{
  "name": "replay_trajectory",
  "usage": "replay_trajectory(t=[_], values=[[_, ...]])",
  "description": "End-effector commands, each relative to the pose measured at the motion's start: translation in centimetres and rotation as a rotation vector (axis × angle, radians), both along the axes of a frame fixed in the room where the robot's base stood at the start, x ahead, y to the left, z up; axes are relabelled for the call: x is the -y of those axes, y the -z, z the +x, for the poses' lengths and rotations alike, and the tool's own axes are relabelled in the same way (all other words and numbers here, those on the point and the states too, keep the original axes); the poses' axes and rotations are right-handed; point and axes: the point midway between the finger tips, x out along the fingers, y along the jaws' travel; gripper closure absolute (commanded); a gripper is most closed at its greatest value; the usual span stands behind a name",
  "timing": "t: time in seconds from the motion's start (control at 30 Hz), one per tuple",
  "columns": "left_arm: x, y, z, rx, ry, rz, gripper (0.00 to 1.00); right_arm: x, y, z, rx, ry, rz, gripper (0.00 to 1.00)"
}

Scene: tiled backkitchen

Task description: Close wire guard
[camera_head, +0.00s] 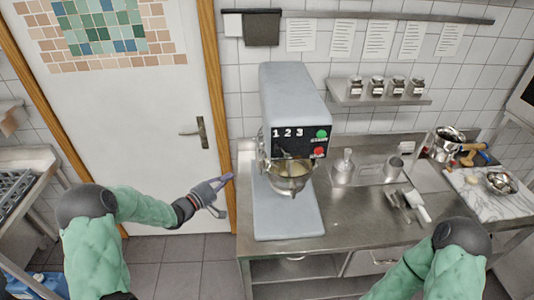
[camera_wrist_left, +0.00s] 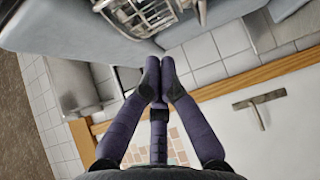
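The grey stand mixer (camera_head: 295,95) stands on the steel counter, with a metal bowl (camera_head: 290,184) under its head. Its wire guard (camera_head: 263,152) shows at the left of the head, above the bowl; it is small and partly hidden there. In the left wrist view the wire guard (camera_wrist_left: 138,12) is a curved cage of metal bars at the top edge, beyond my fingertips. My left gripper (camera_head: 225,195) is left of the mixer, apart from it. My right gripper is out of view; only that arm shows at lower right.
A white door with a handle (camera_head: 194,132) is behind my left arm. A shelf (camera_head: 378,98) with jars hangs right of the mixer. Utensils (camera_head: 408,204) and a marble board (camera_head: 490,195) lie on the counter. Floor is clear left of the counter.

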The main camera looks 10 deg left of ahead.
Motion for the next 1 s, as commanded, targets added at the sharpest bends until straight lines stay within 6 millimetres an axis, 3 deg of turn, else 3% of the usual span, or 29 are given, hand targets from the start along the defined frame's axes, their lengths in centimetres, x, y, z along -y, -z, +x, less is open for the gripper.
replay_trajectory(t=[0.1,0.27,0.83,1.0], values=[[-0.3,-1.5,0.0,0.008,0.014,-0.021,1.00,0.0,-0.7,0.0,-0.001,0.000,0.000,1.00],[0.3,-1.5,0.9,0.007,0.019,-0.027,1.00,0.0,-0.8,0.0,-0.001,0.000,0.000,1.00],[5.0,-1.5,8.8,0.008,0.016,-0.025,1.00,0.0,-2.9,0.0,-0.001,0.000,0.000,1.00],[6.4,-1.6,6.8,0.006,0.016,-0.026,1.00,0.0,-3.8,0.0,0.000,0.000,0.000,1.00]])
